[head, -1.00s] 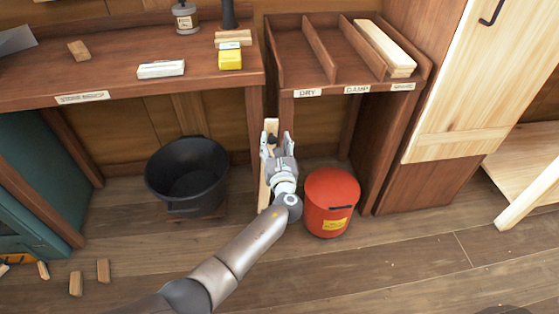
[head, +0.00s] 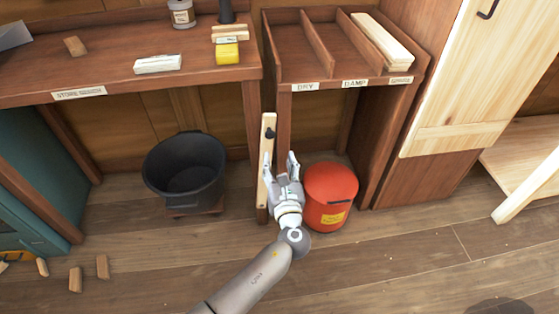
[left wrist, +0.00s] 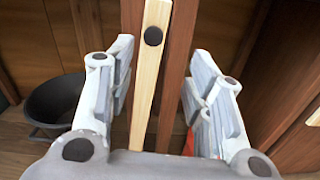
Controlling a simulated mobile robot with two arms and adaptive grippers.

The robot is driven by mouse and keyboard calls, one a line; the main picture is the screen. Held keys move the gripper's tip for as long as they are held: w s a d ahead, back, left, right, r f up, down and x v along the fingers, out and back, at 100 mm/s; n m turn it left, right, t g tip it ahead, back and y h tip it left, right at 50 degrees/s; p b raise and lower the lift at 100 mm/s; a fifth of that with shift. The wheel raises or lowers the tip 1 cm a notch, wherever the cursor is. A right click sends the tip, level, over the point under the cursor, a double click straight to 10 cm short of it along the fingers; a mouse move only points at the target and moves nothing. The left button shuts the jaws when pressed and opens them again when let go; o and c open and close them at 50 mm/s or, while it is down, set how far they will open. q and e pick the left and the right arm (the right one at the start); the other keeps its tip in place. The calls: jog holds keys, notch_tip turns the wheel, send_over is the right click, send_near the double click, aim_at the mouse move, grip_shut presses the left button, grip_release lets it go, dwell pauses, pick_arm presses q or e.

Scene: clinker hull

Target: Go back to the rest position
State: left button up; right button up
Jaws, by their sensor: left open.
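My left gripper (head: 281,168) is open and empty in the head view, low in front of the gap between the workbench and the sorting rack. A pale upright wooden strip with a dark round knob (head: 268,150) stands just beyond it, against the posts. In the left wrist view, the strip (left wrist: 150,75) shows between the two spread fingers (left wrist: 163,85), and neither finger visibly touches it. The lower part of the strip is partly hidden by the gripper in the head view. My right gripper is not in view.
A red lidded bin (head: 329,197) stands close to the right of my left gripper. A black tub (head: 185,170) stands to the left. The workbench (head: 110,75) and the rack (head: 300,70), holding pale planks (head: 382,40), are behind. Small wood blocks (head: 75,279) lie on the floor at left.

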pick_arm(q)
jog(key=s+a+f+n+g, duration=0.55)
jog(key=s+f+n, duration=0.25)
jog(key=f, duration=0.4)
jog(key=s+a+f+n+g, duration=0.4)
jog(key=s+a+f+n, duration=0.35)
jog(key=f, duration=0.55)
jog(key=s+a+f+n+g+h, duration=0.1)
jog(key=s+f+n+g+h, duration=0.15)
jog(key=s+f+n, duration=0.5)
jog(key=s+a+f+n+g+h, duration=0.2)
jog(key=s+n+g, duration=0.1)
jog(key=s+n, duration=0.85)
jog(key=s+a+m+g+p, duration=0.1)
jog(key=s+a+m+p, duration=0.1)
jog(key=s+p, duration=1.4)
jog(key=shift+s+a+r+g, duration=0.2)
jog(key=shift+s+a+g, duration=0.1)
jog(key=shift+s, duration=0.55)
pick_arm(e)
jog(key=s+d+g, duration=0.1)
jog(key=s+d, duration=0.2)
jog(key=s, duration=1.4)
pick_arm(q)
jog(key=shift+y, duration=0.25)
